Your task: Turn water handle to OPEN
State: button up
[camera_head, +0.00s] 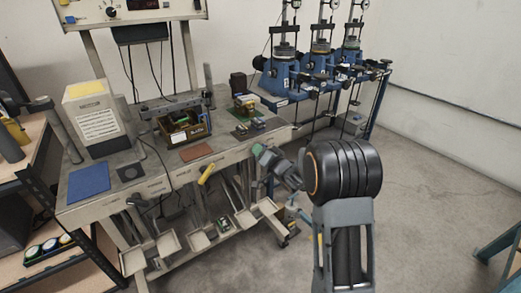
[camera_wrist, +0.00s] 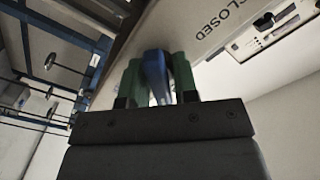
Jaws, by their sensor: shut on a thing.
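The water handle (camera_wrist: 155,72) is a blue lever in the middle of the wrist view. My gripper (camera_wrist: 157,80) has its two green fingers on either side of the handle, shut on it. The word CLOSED is printed on a pale surface (camera_wrist: 205,45) to the right of the handle, tilted in the picture. No OPEN label can be seen. In the head view my gripper (camera_head: 258,150) is at the front right edge of the workbench (camera_head: 130,193). I cannot make out the handle there.
Several blue lever machines (camera_head: 322,65) stand on a stand at the back right. The bench holds a white box (camera_head: 97,118), a blue mat (camera_head: 89,182) and a brown crate (camera_head: 186,130). Open trays (camera_head: 160,248) stick out below its front. The floor at right is mostly clear.

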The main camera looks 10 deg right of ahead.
jog(key=shift+m, duration=0.3)
dwell(0.4)
jog(key=o, duration=0.7)
jog(key=v, duration=1.4)
jog(key=shift+a, duration=0.1)
jog(key=shift+f, duration=0.1)
